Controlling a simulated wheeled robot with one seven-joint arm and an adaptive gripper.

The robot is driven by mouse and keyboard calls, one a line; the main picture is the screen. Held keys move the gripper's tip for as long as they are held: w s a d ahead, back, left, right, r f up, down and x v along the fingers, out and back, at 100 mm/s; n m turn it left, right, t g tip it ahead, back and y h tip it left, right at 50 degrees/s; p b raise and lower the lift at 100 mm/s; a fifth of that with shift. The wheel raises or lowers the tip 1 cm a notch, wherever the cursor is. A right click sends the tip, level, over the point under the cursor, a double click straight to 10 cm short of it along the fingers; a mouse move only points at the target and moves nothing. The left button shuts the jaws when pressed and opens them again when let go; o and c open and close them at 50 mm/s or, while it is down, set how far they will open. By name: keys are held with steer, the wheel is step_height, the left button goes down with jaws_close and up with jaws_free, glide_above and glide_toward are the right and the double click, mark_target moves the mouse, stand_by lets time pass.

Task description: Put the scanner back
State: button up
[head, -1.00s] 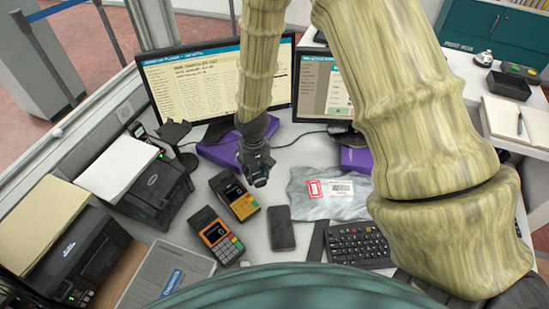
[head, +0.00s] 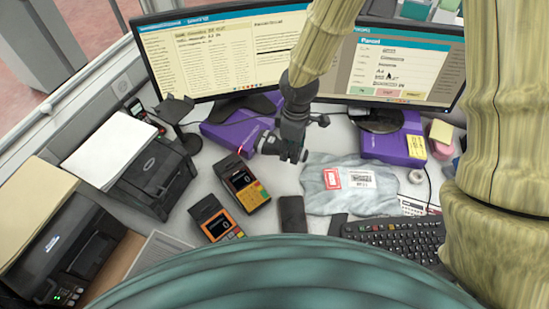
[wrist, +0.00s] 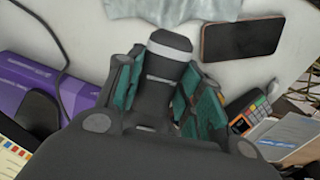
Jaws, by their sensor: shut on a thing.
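My gripper (head: 291,150) is shut on the scanner (wrist: 172,52) above the counter. In the wrist view the scanner is a dark grey body with a light grey band, between the teal-padded fingers (wrist: 160,95). Much of it is hidden by the gripper. In the head view I cannot clearly tell it from the dark gripper. A small red glow shows left of the gripper, by a purple box (head: 238,132). A black stand (head: 177,110) with a flat, forked top stands to the left, in front of the left monitor. Nothing shows on it.
Two payment terminals (head: 243,184) (head: 214,218), a phone (head: 292,213) and a grey parcel bag (head: 350,184) lie below the gripper. Two monitors (head: 228,55) (head: 408,65) stand behind. Printers (head: 155,168) (head: 75,255) fill the left side. A keyboard (head: 395,238) lies at the right.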

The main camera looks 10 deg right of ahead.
steer(key=s+a+n+b, duration=0.2)
steer(key=s+n+b, duration=0.35)
steer(key=n, duration=0.75)
steer(key=shift+w+d+f+p, duration=0.15)
steer(key=shift+w+f+p, duration=0.45)
steer(key=shift+w, duration=2.05)
steer(key=shift+w+d+f+p, duration=0.15)
steer(key=shift+w+f, duration=0.8)
steer(key=shift+w, duration=1.75)
steer(key=shift+w+d+f+p, duration=0.1)
steer(key=shift+w+f+p, duration=0.5)
steer(key=shift+w, duration=2.05)
steer(key=shift+f, duration=0.8)
steer(key=o, duration=1.1)
steer(key=shift+r, duration=0.1)
step_height(320, 180, up, 13)
steer(key=shift+r+b, duration=0.1)
steer(key=shift+b, duration=0.3)
